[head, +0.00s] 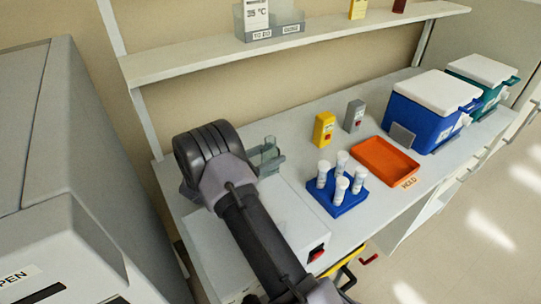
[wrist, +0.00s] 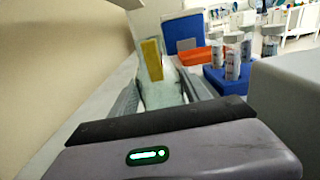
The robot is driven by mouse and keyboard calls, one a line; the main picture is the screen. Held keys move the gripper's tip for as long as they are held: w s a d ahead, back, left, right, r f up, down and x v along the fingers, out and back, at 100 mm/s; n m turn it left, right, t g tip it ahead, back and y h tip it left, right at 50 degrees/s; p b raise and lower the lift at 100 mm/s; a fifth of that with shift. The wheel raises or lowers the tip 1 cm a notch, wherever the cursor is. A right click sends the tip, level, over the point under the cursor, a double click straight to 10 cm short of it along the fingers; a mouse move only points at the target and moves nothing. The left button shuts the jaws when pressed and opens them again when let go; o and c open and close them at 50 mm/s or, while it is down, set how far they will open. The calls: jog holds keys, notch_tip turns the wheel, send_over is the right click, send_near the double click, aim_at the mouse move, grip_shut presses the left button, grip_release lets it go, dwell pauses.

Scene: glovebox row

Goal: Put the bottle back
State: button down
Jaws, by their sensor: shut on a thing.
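A clear, greenish glass bottle (head: 269,147) stands roughly upright between the fingers of my gripper (head: 268,161) in the head view. The gripper is shut on it, above or beside the pale box (head: 285,212) at the left end of the bench. The fingers and wrist hide the bottle's lower part, so I cannot tell whether it touches a surface. In the wrist view the see-through bottle (wrist: 160,93) sits between the two grey fingers of my gripper (wrist: 162,88).
A blue rack (head: 337,197) with several capped tubes, an orange tray (head: 386,161) marked HOLD, yellow (head: 323,129) and grey (head: 354,115) devices, and blue (head: 424,112) and green (head: 488,72) coolers stand rightward. A shelf (head: 185,67) runs above; a grey machine (head: 60,150) stands left.

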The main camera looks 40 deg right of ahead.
aim_at(262, 158)
jog(key=c, duration=0.5)
grip_release()
jog(key=shift+f, duration=0.1)
jog(key=shift+r, duration=0.25)
jog(key=a, duration=0.2)
jog(key=a+p, duration=0.1)
jog(key=a, duration=0.1)
jog(key=a+p, duration=0.1)
jog(key=a, duration=0.1)
jog(key=shift+w+a, duration=0.25)
jog(key=shift+a, duration=0.15)
jog(key=shift+a+f, duration=0.1)
jog(key=shift+a, duration=0.25)
